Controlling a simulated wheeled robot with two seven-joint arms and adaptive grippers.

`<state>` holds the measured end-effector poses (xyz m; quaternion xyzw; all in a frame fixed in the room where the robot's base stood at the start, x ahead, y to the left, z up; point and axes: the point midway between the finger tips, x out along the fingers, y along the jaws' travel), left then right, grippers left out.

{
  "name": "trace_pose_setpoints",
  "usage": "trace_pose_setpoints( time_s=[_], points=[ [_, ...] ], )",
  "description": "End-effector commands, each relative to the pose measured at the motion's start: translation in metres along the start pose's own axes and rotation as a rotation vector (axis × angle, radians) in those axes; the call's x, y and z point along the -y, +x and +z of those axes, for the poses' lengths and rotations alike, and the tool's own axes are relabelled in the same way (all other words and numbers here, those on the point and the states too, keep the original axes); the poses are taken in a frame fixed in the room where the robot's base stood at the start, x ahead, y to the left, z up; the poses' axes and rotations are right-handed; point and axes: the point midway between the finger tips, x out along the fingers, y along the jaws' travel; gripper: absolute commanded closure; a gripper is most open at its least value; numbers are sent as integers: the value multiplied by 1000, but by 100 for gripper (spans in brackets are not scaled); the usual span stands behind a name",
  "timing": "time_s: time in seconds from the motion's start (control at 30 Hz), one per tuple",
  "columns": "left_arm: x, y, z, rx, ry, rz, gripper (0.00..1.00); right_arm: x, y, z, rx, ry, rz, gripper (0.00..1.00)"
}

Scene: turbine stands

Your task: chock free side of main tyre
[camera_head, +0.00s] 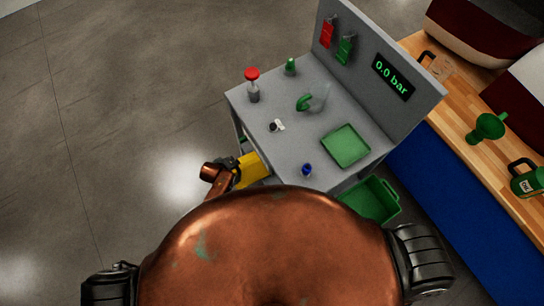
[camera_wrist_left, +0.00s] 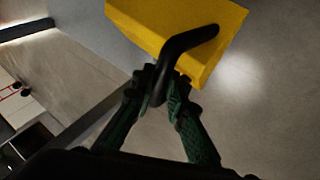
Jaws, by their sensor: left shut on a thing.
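A yellow chock (camera_head: 251,169) shows in the head view beside the near left side of the grey stand. My left gripper (camera_head: 231,166) is at its left end. In the left wrist view the yellow chock (camera_wrist_left: 180,32) fills the top, with a black bar handle (camera_wrist_left: 188,42) on it. There the fingers of my left gripper (camera_wrist_left: 168,84) are shut around the lower end of this handle. The chock appears held off the floor. No main tyre shows in either view. My right gripper is not in view.
The grey stand (camera_head: 275,155) carries a green tray (camera_head: 345,145), a red-topped valve (camera_head: 253,85) and small fittings. A green bin (camera_head: 372,200) is below it. A wooden bench (camera_head: 470,110) with green cans is at the right. The floor at the left is clear.

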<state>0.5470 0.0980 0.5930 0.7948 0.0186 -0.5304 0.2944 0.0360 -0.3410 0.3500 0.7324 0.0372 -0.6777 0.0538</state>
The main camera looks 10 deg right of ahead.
Motion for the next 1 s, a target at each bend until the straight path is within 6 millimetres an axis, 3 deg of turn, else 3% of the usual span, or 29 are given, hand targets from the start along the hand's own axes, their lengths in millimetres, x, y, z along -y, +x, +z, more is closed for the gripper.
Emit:
trace_pose_setpoints(
  time_s=[1.0],
  points=[
    [89, -57, -20, -4, 0, 1, 100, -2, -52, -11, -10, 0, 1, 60]
  ],
)
